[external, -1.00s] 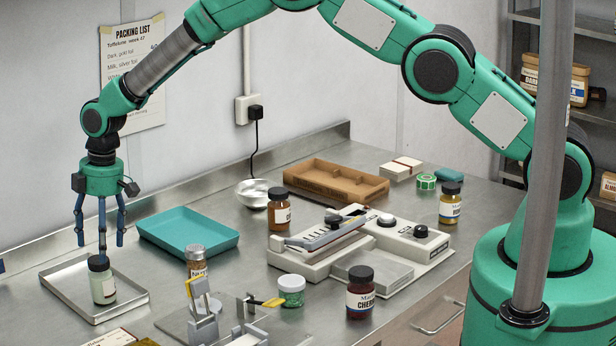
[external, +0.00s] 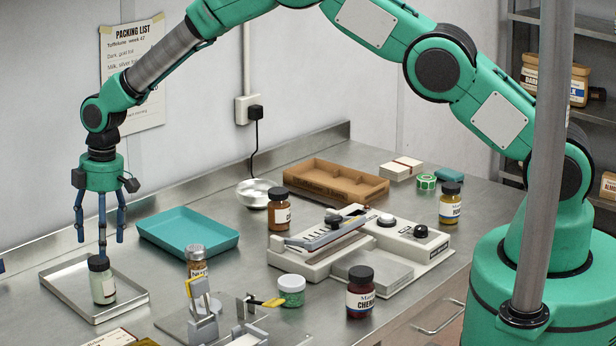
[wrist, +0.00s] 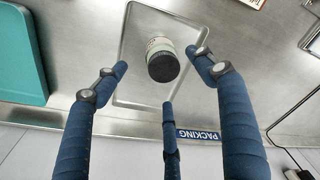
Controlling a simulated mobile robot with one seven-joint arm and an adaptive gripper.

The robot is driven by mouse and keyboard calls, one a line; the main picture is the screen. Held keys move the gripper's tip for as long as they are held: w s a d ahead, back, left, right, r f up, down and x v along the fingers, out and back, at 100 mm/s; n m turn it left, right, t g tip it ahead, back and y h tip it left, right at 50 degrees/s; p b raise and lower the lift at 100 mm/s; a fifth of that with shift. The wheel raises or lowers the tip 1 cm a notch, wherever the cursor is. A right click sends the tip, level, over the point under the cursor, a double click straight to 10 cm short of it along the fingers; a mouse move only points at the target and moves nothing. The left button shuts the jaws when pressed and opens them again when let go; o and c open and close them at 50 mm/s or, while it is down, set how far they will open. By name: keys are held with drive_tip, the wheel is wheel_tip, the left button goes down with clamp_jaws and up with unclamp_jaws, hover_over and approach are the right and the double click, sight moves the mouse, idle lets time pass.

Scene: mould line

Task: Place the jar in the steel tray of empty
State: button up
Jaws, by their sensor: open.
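A pale green jar with a black lid (external: 102,280) stands upright in the steel tray (external: 60,281) at the left of the bench. In the wrist view the jar (wrist: 161,60) shows its dark lid, inside the tray's rim (wrist: 124,45). My gripper (external: 101,245) has blue fingers and is open, above and a little behind the jar. In the external view one finger overlaps the jar's lid, and I cannot tell whether it touches. In the wrist view the fingers (wrist: 160,90) are spread and hold nothing.
A teal tray (external: 189,235) lies right of the steel tray.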

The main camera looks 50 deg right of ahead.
drive_tip(key=s+d+r+m+t, duration=0.1)
drive_tip(key=s+d+r, duration=0.2)
drive_tip(key=d+r, duration=0.5)
drive_tip(key=s+d+r+m, duration=0.2)
drive_tip(key=s+d+r, duration=0.15)
drive_tip(key=r, duration=0.75)
drive_tip(key=s+d+r+m+t, duration=0.1)
drive_tip(key=s+d+r, duration=0.2)
drive_tip(key=d+r, duration=0.5)
drive_tip(key=s+d+r+m+t, duration=0.1)
drive_tip(key=s+d+r, duration=0.4)
drive_tip(key=s+r, duration=0.2)
drive_tip(key=s+d+r+m, duration=0.2)
drive_tip(key=s+d+r, duration=0.2)
drive_tip(key=s+r, duration=0.25)
drive_tip(key=s+d+m+t, duration=0.1)
drive_tip(key=s+d, duration=0.5)
drive_tip(key=s, duration=0.9)
drive_tip(key=s+d+m+t+h, duration=0.1)
drive_tip(key=s+d+m, duration=0.2)
drive_tip(key=s, duration=1.2)
drive_tip(key=d, duration=0.3)
drive_tip(key=shift+f+m, duration=0.15)
drive_tip(key=shift+m, duration=0.25)
drive_tip(key=shift+w+d, duration=0.1)
